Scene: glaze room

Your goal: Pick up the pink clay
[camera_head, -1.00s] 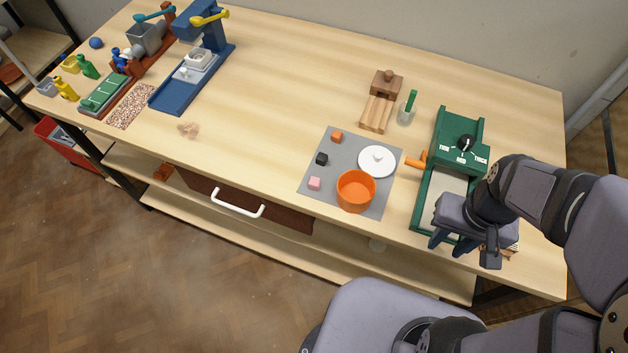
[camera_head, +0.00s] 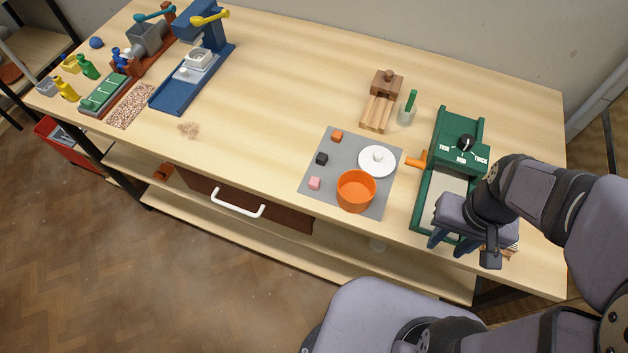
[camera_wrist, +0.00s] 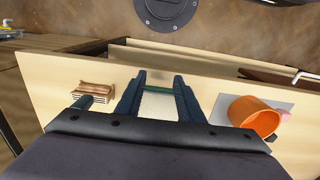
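The pink clay (camera_head: 314,184) is a small cube near the front left corner of the grey mat (camera_head: 330,208). In the wrist view the pink clay (camera_wrist: 285,115) shows partly, at the right, behind the orange pot. My gripper (camera_head: 451,242) is well to the right of it, over the front end of the green slab roller. In the wrist view the fingers of my gripper (camera_wrist: 158,90) stand apart with nothing held between them; the roller's pale bed shows there.
On the mat are an orange pot (camera_head: 356,192), a white lid (camera_head: 377,160), a black cube (camera_head: 321,159) and an orange cube (camera_head: 336,137). The green slab roller (camera_head: 459,140) has an orange handle. The table left of the mat is mostly clear.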

